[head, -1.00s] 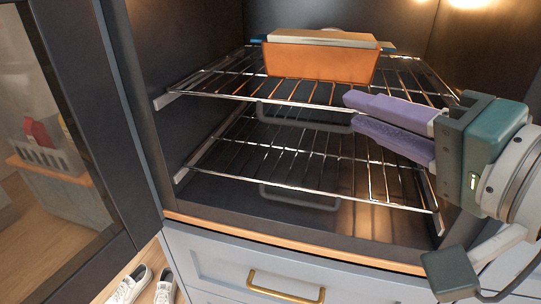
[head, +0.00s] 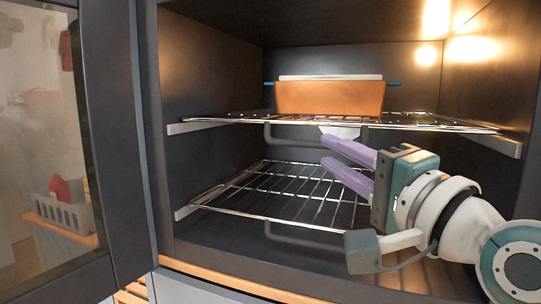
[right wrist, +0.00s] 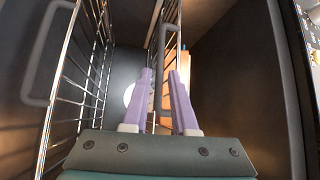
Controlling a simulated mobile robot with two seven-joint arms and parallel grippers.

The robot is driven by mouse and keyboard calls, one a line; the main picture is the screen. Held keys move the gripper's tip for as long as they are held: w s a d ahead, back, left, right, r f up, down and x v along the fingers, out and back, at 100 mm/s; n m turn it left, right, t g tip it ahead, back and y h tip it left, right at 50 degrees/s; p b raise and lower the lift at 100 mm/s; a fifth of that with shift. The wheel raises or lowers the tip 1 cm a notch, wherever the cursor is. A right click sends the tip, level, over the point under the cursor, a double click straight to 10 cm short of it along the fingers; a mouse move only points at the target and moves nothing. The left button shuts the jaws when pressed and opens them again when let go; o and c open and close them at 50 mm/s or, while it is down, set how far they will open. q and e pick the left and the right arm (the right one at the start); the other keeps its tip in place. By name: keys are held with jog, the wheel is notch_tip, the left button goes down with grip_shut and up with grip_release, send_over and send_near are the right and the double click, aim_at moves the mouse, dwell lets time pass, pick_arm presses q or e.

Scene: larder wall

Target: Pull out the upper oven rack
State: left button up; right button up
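The upper oven rack (head: 225,119) is a wire shelf in the dark oven, carrying an orange dish (head: 330,98) with a pale top. A grey bar handle (head: 290,144) hangs below its front edge. My right gripper (head: 324,152) is in front of the oven at about handle height, its purple fingers apart. The upper finger overlaps the handle in the head view. In the right wrist view the handle (right wrist: 164,45) runs along the gap between the fingers (right wrist: 160,74); I cannot tell whether they touch it. My left gripper is not in view.
A lower wire rack (head: 290,190) sits below, with its own grey handle (head: 300,238). The oven door (head: 105,130) stands open at the left. A white thing (head: 340,132) shows partly behind my fingers. The space before the upper rack's left side is clear.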

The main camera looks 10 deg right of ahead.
jog(key=shift+x, duration=1.45)
jog(key=shift+c, duration=0.2)
grip_shut()
